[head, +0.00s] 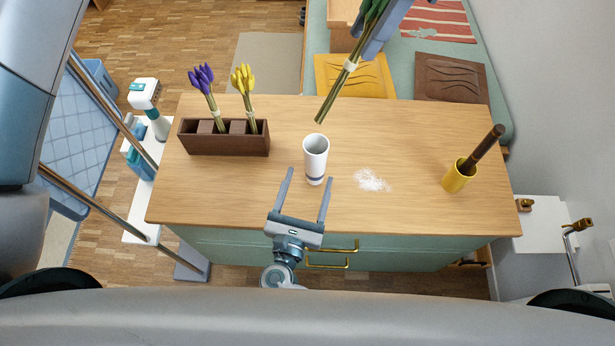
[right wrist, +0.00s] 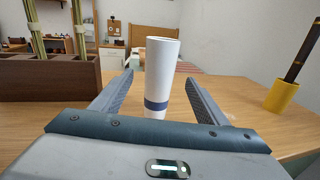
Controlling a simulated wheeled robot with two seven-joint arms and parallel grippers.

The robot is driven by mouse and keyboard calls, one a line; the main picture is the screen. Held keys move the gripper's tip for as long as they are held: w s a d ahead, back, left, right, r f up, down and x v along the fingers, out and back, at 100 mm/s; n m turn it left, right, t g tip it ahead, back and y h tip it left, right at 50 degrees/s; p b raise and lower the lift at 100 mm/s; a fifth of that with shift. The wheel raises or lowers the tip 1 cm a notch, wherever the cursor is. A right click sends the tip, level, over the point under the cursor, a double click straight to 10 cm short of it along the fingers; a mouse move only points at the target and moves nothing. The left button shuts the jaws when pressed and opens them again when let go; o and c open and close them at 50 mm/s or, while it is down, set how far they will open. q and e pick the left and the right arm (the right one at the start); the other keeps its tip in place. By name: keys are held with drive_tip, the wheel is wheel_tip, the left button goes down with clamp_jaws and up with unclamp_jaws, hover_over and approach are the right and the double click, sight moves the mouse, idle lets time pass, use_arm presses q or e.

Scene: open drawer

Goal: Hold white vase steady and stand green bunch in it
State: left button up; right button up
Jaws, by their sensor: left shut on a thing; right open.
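The white vase (head: 315,158) with a dark band stands upright near the middle of the wooden tabletop. My right gripper (head: 306,181) is open at its near side, with the fingers reaching toward the vase. In the right wrist view the vase (right wrist: 160,75) shows between the two open fingers (right wrist: 160,88), with clear room on both sides. The green bunch (head: 338,90) hangs tilted in my left gripper (head: 366,45), above and behind the vase, its stem ends apart from the rim. Its top is cut off by the frame edge.
A brown divided box (head: 225,147) holds purple flowers (head: 204,85) and yellow flowers (head: 244,83) at the left. White grains (head: 372,181) lie right of the vase. A yellow cup (head: 459,178) with a dark stick (head: 483,148) stands at the right. Elsewhere the tabletop (head: 410,130) is clear.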

sight(318, 148)
drive_tip(key=shift+w, duration=0.15)
drive_tip(key=x, duration=1.1)
drive_tip(key=shift+w+d, duration=0.1)
drive_tip(key=shift+w, duration=0.25)
drive_tip(key=c, duration=1.4)
